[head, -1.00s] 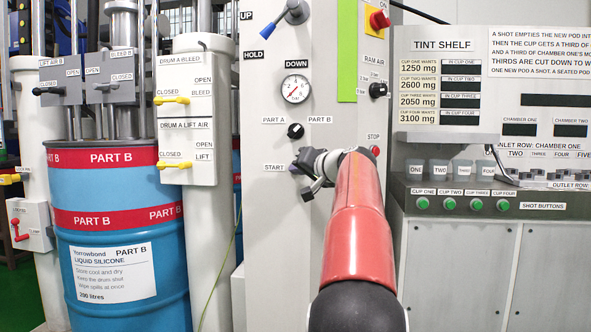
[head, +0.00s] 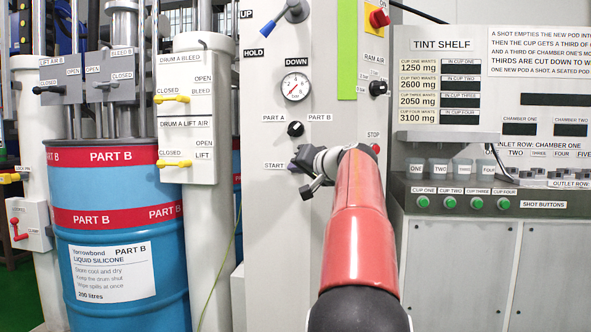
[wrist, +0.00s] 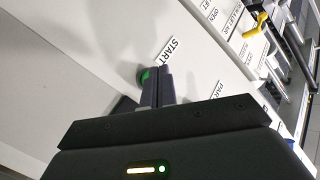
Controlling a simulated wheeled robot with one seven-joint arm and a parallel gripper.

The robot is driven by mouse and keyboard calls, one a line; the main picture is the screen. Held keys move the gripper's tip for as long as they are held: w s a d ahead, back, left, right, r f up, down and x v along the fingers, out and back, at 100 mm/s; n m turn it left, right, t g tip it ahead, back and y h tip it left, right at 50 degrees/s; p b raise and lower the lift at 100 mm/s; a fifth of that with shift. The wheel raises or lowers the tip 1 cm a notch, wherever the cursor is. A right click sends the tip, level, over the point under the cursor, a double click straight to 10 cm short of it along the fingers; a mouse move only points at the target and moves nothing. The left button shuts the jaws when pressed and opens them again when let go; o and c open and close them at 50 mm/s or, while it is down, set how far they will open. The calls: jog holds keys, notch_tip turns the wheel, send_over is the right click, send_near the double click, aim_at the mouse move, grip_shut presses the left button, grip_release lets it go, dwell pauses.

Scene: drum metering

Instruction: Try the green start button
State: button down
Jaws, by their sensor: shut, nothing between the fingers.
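The green start button (wrist: 144,76) shows in the wrist view beside the START label (wrist: 168,50), on the pale panel. My gripper (wrist: 158,72) is shut and empty, its dark fingertips overlapping the button's edge in that view. I cannot tell whether they touch or press it. In the head view my gripper (head: 294,168) is at the panel just right of the START label (head: 274,165), and the button is hidden there.
On the same panel are the black part selector (head: 295,128), the gauge (head: 295,87) and a red stop button (head: 375,148) right of my arm. A blue drum (head: 125,255) stands left. Several green shot buttons (head: 449,202) line the cabinet at right.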

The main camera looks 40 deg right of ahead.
jog(key=shift+a, duration=0.1)
jog(key=s+a+b, duration=0.3)
jog(key=shift+s+a, duration=0.1)
jog(key=shift+a, duration=0.2)
dwell(0.8)
